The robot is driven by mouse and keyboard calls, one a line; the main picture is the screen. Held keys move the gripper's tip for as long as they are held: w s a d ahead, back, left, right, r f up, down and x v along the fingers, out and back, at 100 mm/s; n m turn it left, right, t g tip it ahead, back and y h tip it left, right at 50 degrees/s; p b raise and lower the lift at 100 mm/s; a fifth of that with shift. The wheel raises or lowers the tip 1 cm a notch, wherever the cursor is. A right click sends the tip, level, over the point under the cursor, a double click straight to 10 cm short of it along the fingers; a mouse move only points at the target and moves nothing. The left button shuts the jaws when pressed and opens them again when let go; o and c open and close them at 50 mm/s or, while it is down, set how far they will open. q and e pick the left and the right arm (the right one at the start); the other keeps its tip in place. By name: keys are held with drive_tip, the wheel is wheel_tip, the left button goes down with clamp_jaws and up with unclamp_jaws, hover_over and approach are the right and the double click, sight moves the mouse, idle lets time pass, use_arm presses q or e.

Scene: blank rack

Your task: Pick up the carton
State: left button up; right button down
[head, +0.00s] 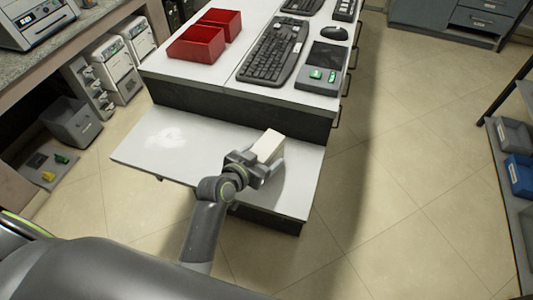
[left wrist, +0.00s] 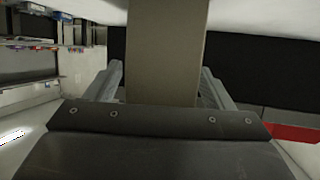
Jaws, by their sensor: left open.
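A cream-coloured carton (head: 269,145) stands on the lower white shelf (head: 190,150) of the desk, near its right part. My left gripper (head: 262,164) is at the near side of the carton and is open. In the left wrist view the carton (left wrist: 166,50) rises between the two fingers of the left gripper (left wrist: 162,85), with a visible gap to the finger on each side. The carton's lower part is hidden behind the gripper in the head view. My right gripper is not in view.
The upper desktop (head: 210,75) behind holds two red bins (head: 203,42), a keyboard (head: 272,52), a mouse (head: 334,33) and a dark device (head: 322,68). The shelf left of the carton is clear. Open floor (head: 400,170) lies to the right.

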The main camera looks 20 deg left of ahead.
use_arm(q)
drive_tip(key=shift+w+d+f, duration=0.1)
drive_tip(key=shift+w+f, duration=0.05)
drive_tip(key=shift+w, duration=0.2)
drive_tip(key=c, duration=1)
